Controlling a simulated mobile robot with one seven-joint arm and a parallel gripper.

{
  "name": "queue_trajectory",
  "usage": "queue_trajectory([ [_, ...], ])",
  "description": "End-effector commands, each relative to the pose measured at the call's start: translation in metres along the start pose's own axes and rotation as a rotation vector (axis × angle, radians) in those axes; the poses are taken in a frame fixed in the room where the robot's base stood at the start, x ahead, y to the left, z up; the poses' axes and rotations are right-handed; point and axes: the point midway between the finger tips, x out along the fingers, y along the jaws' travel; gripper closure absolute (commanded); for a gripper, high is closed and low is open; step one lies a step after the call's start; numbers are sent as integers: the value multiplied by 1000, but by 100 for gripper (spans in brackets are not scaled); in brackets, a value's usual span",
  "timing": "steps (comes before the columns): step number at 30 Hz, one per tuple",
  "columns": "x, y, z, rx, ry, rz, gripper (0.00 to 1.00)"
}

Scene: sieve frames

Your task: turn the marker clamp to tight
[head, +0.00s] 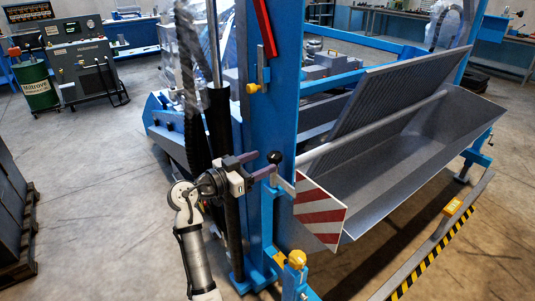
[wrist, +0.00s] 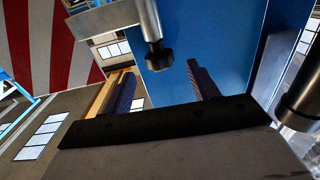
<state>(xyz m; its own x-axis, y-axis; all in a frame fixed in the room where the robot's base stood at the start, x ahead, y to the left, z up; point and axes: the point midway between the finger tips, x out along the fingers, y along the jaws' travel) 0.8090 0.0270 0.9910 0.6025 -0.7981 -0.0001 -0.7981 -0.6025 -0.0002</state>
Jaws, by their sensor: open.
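A grey lever with a black ball knob (head: 275,157) stands at the blue post, just above the red-and-white striped board (head: 320,208). I take this lever to be the marker clamp, but cannot be sure. My gripper (head: 263,163) is open, with its fingers pointing right at the knob from the left. In the wrist view the black knob (wrist: 158,58) on its metal rod shows ahead of and between the two fingers (wrist: 165,82), apart from both. The striped board (wrist: 50,42) fills the upper left there. Whether the lever is loose or tight cannot be told.
The blue post (head: 265,130) rises close beside my gripper. A yellow clamp (head: 252,88) by a red bar is higher on it, and a yellow knob (head: 297,258) is below. A grey trough (head: 400,150) extends right. Open floor (head: 110,200) lies left.

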Motion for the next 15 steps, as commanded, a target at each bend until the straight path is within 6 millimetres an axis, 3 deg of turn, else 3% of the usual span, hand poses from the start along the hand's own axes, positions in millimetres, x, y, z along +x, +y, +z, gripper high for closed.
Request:
queue_trajectory([
  [6, 27, 0, -1, -1, 0, 1, 41],
  [15, 33, 0, 0, 0, 0, 0, 41],
])
